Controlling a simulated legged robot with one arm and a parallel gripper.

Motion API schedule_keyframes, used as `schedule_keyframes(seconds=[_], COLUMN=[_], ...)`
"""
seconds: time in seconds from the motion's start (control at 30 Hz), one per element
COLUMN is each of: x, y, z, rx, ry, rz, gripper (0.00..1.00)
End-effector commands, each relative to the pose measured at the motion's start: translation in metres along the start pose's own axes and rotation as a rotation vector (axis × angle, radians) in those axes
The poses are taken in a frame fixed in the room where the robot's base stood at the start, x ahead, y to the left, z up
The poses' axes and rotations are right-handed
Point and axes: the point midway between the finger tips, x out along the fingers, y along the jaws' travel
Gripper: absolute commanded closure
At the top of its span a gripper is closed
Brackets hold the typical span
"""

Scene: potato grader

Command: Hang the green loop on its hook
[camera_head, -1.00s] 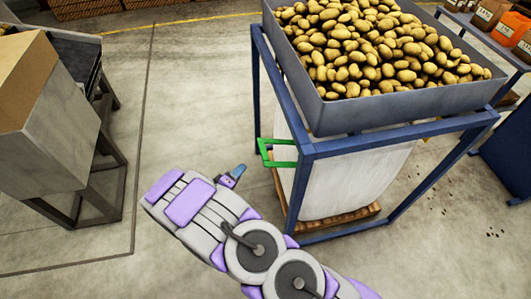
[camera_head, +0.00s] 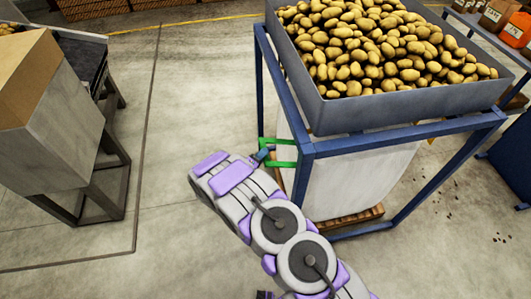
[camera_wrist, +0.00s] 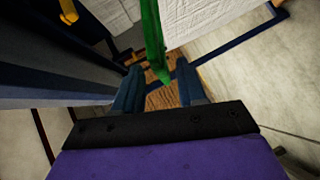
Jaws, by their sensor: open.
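The green loop (camera_head: 284,141) sticks out from the near left post of the blue frame (camera_head: 303,180), beside a white bag (camera_head: 350,185). My gripper (camera_head: 263,154) is at the loop's left end in the head view. In the wrist view, my gripper's two blue-grey fingers (camera_wrist: 160,82) are apart. A strip of the green loop (camera_wrist: 152,38) comes down from the top, with its lower end between the fingers or just beyond them. I cannot tell whether it touches a finger. I cannot make out a hook for certain.
A grey bin full of potatoes (camera_head: 420,108) sits on the blue frame, above the bag. The bag stands on a wooden pallet (camera_head: 355,221). A grey machine (camera_head: 70,125) stands at the left. Bare concrete floor (camera_head: 185,110) lies between them.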

Motion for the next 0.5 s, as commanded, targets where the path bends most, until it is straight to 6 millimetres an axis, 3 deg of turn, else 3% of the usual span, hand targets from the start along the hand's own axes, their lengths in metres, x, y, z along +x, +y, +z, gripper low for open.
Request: schedule_keyframes(seconds=[0.2,0.5], x=[0.03,0.043], y=[-0.002,0.001], z=[-0.002,0.0], rx=[-0.002,0.001], ry=[-0.001,0.002], rz=[0.001,-0.002], gripper=[0.6,0.6])
